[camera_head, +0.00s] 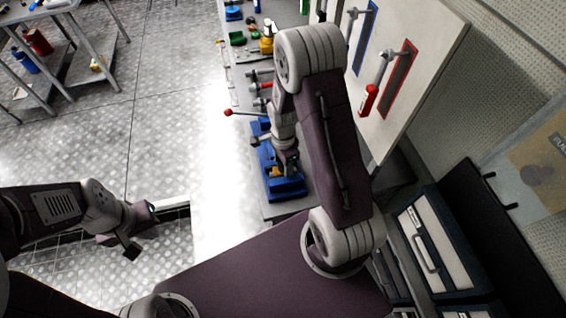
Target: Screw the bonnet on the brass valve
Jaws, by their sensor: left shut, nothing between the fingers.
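A blue vise-like fixture (284,190) stands on the narrow bench. A small brass-yellow part (273,173) shows in it and looks like the brass valve, mostly covered by my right gripper. My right gripper (289,170) reaches down over the fixture, right at the brass part. Its fingers are dark and small, so I cannot tell whether they are open or hold something. The bonnet cannot be made out. My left gripper (133,252) is shut and empty, low over the floor at the left, well away from the bench.
A red-knobbed lever (228,113) sticks out left of the bench. Red-handled tools, a yellow item (267,37) and green parts lie farther back. A tool panel (405,60) stands at right, above a drawer cabinet (430,245). Open floor lies left.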

